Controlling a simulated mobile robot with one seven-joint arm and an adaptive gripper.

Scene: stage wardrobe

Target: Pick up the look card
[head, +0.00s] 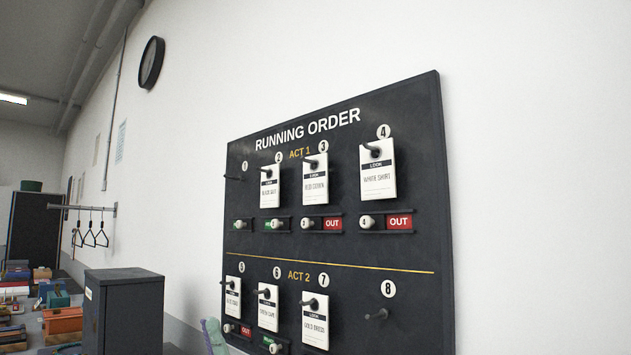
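White look cards hang on pegs of a black RUNNING ORDER board (340,255) on the wall. In the ACT 1 row, cards hang at number 2 (270,190), number 3 (315,182) and number 4 (378,178), the last reading WHITE SHIRT. In the ACT 2 row, cards hang at number 5 (233,301), number 6 (268,310) and number 7 (316,325). The peg at number 1 (234,178) and the peg at number 8 (377,315) are bare. The pictures do not single out one card. My gripper is not in view.
Sliders with white knobs sit under the pegs; red OUT shows at number 3 (334,224), number 4 (399,222) and number 5 (245,331). A dark grey cabinet (123,310) stands left of the board. A rail with hangers (90,238) and a clock (151,62) are farther left.

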